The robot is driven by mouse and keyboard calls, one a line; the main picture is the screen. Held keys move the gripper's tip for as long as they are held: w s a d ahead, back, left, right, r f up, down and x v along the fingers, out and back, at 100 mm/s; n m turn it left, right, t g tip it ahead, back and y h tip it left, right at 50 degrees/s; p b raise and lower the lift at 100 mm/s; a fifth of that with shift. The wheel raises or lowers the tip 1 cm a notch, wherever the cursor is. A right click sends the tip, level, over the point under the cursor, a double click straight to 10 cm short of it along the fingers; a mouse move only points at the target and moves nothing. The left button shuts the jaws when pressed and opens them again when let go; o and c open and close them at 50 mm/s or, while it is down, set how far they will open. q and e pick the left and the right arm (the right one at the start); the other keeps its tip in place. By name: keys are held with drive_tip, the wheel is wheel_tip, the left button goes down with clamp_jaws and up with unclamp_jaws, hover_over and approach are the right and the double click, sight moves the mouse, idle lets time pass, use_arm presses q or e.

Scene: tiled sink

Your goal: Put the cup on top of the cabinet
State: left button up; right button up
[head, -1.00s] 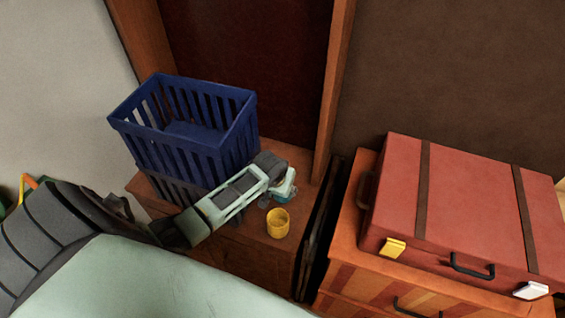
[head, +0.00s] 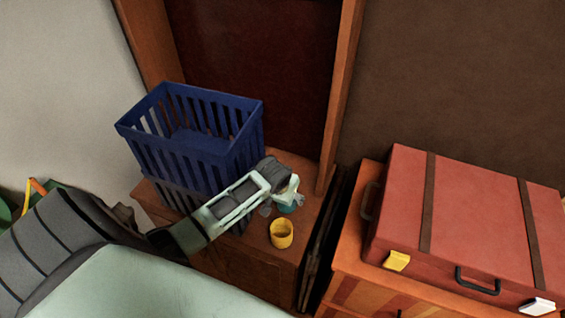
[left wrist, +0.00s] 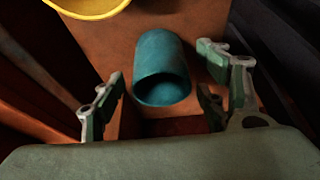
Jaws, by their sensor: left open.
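A teal cup (head: 286,209) is on the wooden cabinet top (head: 312,172), partly hidden by my left gripper (head: 281,200). In the left wrist view the teal cup (left wrist: 163,62) shows its dark open end, and the open fingers of my left gripper (left wrist: 160,95) are on either side of it. My right gripper is not in view.
A blue slatted basket (head: 200,150) fills the left of the cabinet top, close beside my left arm. To the right, past a dark narrow gap, an orange drawer cabinet (head: 345,250) bears a red suitcase (head: 480,215). A wooden frame post (head: 341,95) stands behind.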

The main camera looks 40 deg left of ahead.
use_arm(q)
drive_tip(key=v, duration=0.9)
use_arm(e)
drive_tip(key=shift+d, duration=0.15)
